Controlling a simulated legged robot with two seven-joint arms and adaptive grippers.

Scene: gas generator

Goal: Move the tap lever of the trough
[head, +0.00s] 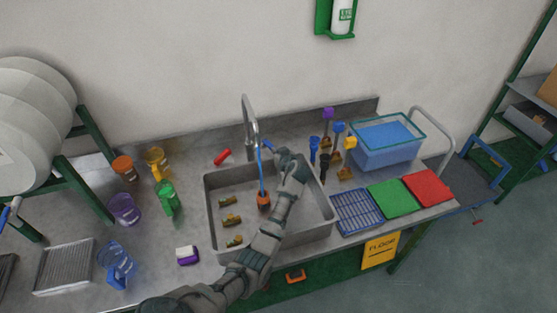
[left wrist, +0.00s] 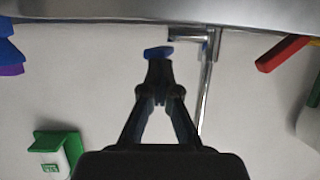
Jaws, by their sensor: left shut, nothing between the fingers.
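The steel trough (head: 212,205) is set in the counter, with a tall chrome tap (head: 249,115) at its back edge. The tap also shows in the left wrist view (left wrist: 208,85). A red lever-like piece (head: 222,157) lies left of the tap's base. My left gripper (head: 284,154) reaches over the trough to the right of the tap. In the left wrist view my left gripper (left wrist: 158,64) is shut and empty, its tips close to a blue piece (left wrist: 158,52) that looks like a tap lever. I cannot tell whether they touch. My right gripper is out of view.
A blue-handled brush (head: 262,178) and several brass fittings (head: 231,219) are in the trough. Several upright brushes (head: 326,145) and a blue bin (head: 387,149) stand to the right.

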